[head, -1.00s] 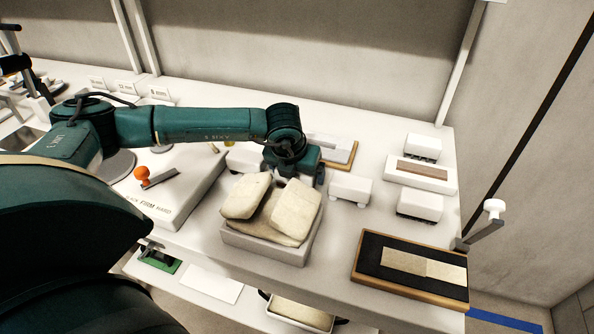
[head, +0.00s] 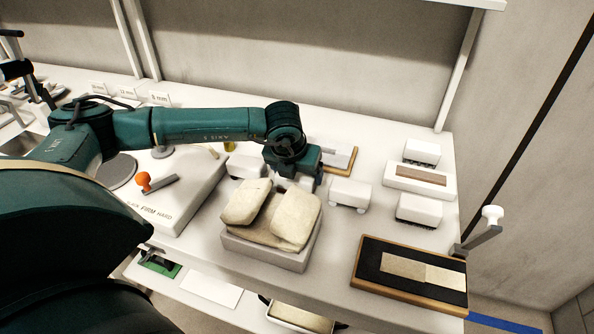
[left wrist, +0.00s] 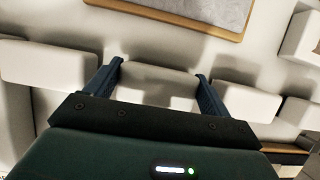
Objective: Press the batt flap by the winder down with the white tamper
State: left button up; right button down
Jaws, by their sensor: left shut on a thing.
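An open white box (head: 265,252) at the middle of the table holds a cream batt with two raised flaps. The left flap (head: 245,201) and the right flap (head: 296,219) both tilt up above its rim. The right flap is on the side of a crank with a white knob (head: 492,216), possibly the winder. My left gripper (left wrist: 160,72) is shut on a white block (left wrist: 155,82), probably the white tamper. In the head view, the gripper is just behind the box, with its fingers mostly hidden. My right gripper is not in view.
White blocks stand on both sides of the gripper, one at left (head: 246,164) and one at right (head: 350,193). A dark wood-framed board (head: 375,282) lies at front right. A slab with an orange-knobbed lever (head: 143,180) is at left.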

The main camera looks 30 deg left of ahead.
pick_arm(q)
jog(key=shift+c, duration=1)
notch_tip(320, 180, up, 2)
jog(key=shift+p, duration=0.45)
jog(key=shift+r+p, duration=0.55)
jog(key=shift+r, duration=1.45)
